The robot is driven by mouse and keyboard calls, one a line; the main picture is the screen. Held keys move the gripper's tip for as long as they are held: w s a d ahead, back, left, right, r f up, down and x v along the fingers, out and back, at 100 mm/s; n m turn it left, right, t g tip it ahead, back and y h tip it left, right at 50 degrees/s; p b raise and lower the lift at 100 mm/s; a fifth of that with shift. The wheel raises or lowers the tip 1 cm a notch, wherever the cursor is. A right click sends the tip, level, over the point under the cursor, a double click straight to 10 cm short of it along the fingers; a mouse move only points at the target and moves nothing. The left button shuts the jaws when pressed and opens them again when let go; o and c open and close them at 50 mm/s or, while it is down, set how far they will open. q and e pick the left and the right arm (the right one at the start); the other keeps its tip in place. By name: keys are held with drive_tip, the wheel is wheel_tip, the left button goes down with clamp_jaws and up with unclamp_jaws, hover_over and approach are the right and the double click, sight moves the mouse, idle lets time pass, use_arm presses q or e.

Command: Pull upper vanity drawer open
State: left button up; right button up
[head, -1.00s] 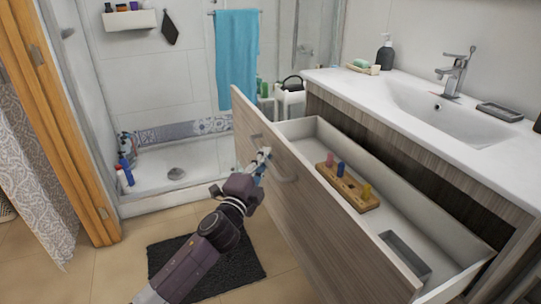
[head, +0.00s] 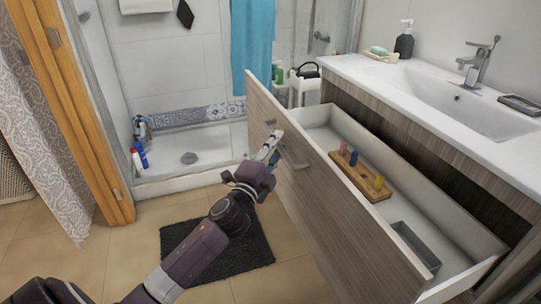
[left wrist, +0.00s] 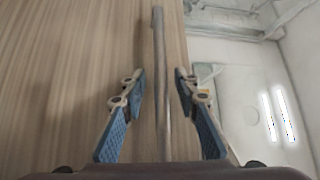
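The upper vanity drawer (head: 330,205) has a wood-grain front and white inside, and it stands pulled well out from the cabinet below the sink. Its metal bar handle (head: 293,160) is on the front, near the left end. My left gripper (head: 274,145) is at the handle. In the left wrist view the handle bar (left wrist: 161,85) runs between the two blue-padded fingers (left wrist: 158,85). The fingers are spread, with visible gaps to the bar on both sides. My right gripper is in neither view.
A wooden holder (head: 360,178) with coloured pegs and a grey tray (head: 416,247) are inside the drawer. The white sink counter (head: 400,92) is behind it. A dark mat (head: 218,250) lies on the tiled floor. A shower tray (head: 205,165) and wooden door frame (head: 72,110) are at left.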

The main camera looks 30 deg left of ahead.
use_arm(q)
drive_tip(key=s+d+f, duration=0.1)
drive_tip(key=s, duration=1)
drive_tip(key=shift+s+d+f, duration=0.2)
drive_tip(key=shift+d+f, duration=0.1)
